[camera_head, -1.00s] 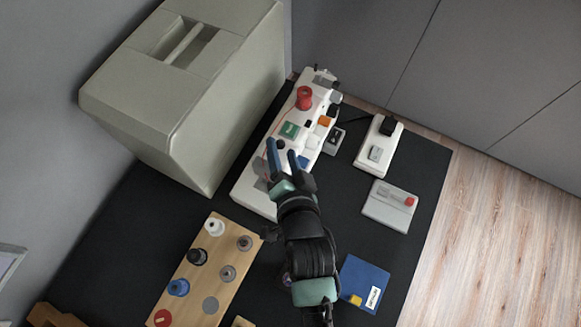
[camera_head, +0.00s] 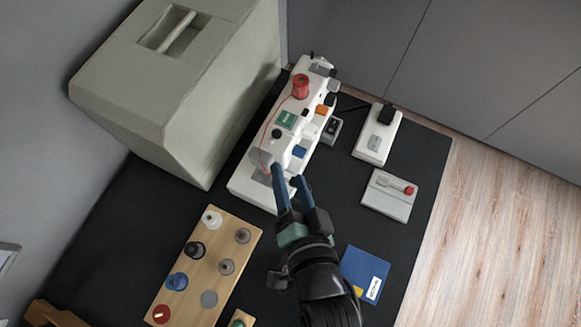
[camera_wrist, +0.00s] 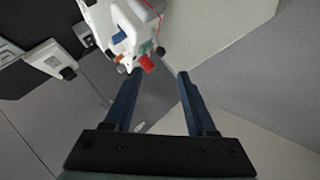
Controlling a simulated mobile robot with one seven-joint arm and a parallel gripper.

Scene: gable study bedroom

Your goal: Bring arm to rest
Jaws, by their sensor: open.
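My gripper (camera_head: 287,190) is open and empty in the head view. Its two blue fingers stand apart and point up the picture, just below and in front of the white sewing machine (camera_head: 246,183). In the wrist view my gripper (camera_wrist: 155,82) shows both fingers apart with nothing between the tips. The sewing machine (camera_wrist: 108,22) is beyond them at the top, its red spool (camera_wrist: 147,63) near the left fingertip in the picture. The same red spool (camera_head: 300,86) sits on top of the machine in the head view.
A wooden board (camera_head: 221,262) with several thread spools lies at lower left. A large pale case (camera_head: 130,95) stands behind it. A foot pedal (camera_head: 377,137), a grey box (camera_head: 388,195) and a blue packet (camera_head: 364,272) lie at right on the black mat (camera_head: 110,245).

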